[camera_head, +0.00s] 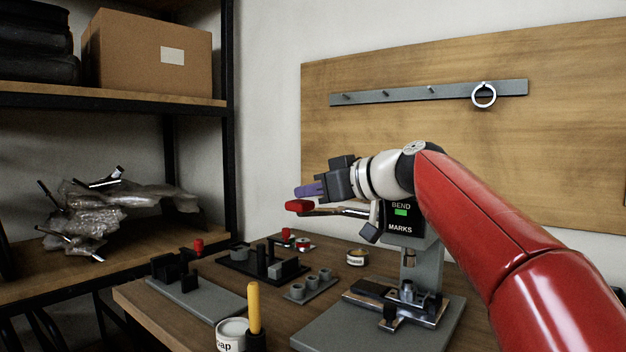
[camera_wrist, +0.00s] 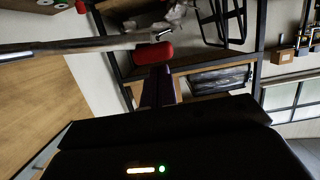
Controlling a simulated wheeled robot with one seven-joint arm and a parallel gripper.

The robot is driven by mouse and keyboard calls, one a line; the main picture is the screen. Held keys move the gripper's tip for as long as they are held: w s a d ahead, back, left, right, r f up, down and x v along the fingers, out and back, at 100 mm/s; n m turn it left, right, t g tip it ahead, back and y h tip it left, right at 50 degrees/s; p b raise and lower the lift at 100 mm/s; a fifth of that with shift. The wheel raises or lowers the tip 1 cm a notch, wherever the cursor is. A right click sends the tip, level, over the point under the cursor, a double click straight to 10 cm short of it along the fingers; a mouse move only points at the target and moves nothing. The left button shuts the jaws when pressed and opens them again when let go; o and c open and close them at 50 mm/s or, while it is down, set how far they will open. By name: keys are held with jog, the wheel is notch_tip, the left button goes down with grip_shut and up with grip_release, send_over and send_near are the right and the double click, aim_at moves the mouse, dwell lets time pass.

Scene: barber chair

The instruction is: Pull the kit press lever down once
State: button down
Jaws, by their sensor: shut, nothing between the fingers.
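The kit press (camera_head: 409,262) stands on a grey base at the right of the table, with a black head marked "BEND" and "MARKS" and a green light. Its lever (camera_head: 335,211) is a metal bar reaching left, about level, ending in a red knob (camera_head: 299,205). My gripper (camera_head: 305,190), with purple fingers, is shut and empty. It appears just above the knob in the head view. In the wrist view the red knob (camera_wrist: 153,54) is just beyond the fingertips (camera_wrist: 158,72), and the lever bar (camera_wrist: 85,44) runs left. I cannot tell whether they touch. My arm hides part of the press.
On the table (camera_head: 153,309) are grey fixtures (camera_head: 208,302), a white-labelled tin (camera_head: 232,335), a yellow handle (camera_head: 254,307) and a small jar (camera_head: 356,257). A shelf (camera_head: 110,97) with a cardboard box (camera_head: 150,54) stands left. A ring (camera_head: 474,96) hangs on the wall rail.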

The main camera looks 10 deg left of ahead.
dwell(0.3)
notch_tip(320, 180, down, 7)
jog(key=s+n+t+b, duration=0.1)
jog(key=n+b, duration=0.2)
jog(key=b, duration=0.8)
jog(key=shift+s+a+f+n, duration=0.2)
jog(key=shift+a+n, duration=0.1)
jog(key=shift+h, duration=0.3)
jog(key=s+d+r, duration=0.6)
jog(key=d, duration=0.2)
jog(key=shift+r+p, duration=0.3)
jog(key=shift+r, duration=0.1)
